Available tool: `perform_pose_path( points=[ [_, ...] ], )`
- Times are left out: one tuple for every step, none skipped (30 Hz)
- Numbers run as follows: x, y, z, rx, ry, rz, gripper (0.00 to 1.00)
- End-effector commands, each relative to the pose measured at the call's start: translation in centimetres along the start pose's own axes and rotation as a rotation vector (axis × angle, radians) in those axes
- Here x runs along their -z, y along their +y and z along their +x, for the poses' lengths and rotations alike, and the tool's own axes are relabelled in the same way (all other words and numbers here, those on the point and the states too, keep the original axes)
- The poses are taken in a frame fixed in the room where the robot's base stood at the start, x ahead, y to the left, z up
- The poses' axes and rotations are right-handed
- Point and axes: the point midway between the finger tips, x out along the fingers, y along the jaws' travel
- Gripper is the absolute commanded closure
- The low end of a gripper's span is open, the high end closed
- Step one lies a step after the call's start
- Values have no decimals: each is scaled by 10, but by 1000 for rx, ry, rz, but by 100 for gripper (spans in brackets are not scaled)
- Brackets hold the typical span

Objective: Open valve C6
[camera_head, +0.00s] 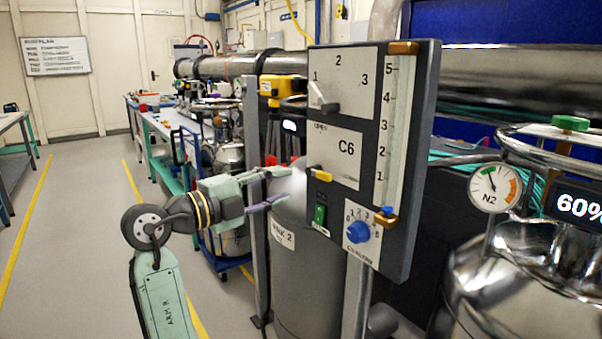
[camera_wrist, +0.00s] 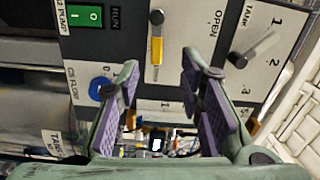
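Valve C6 is on a grey upright panel (camera_head: 412,150). Its yellow-ended lever (camera_head: 322,175) sits below the C6 label and lies sideways across the panel. The word OPEN is printed above it. In the wrist view the lever (camera_wrist: 156,50) shows upright in the picture, with OPEN to its right. My gripper (camera_head: 277,187) is open and empty, left of the panel, its fingers pointing at it. In the wrist view my gripper (camera_wrist: 160,62) has its fingers on either side of the lever's line, with the lever beyond them. In the head view a gap separates fingers and lever.
The panel also has a tank selector (camera_head: 322,100), a green switch (camera_head: 320,214) and a blue flow knob (camera_head: 358,232) close to the lever. A grey tank (camera_head: 305,285) stands behind the panel post. An N2 gauge (camera_head: 494,188) is at right. The floor at left is clear.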

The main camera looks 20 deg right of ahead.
Motion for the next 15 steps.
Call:
perform_pose_path(
  points=[
    [4,3,4,-11,20,10,66],
    [6,4,5,-15,29,15,66],
    [7,4,7,-19,37,20,66],
    [8,5,8,-20,41,22,66],
    [8,5,10,-22,43,23,66],
    [9,4,14,-22,44,23,66],
    [9,4,17,-23,44,22,66],
    [9,4,21,-24,44,22,66],
    [10,4,28,-24,44,21,66],
    [10,4,33,-23,44,21,66],
    [10,3,38,-22,44,22,66],
    [10,3,46,-23,43,22,66],
    [11,3,52,-22,44,22,66],
    [11,3,58,-22,43,21,66],
    [11,4,66,-23,43,21,66]
  ],
)
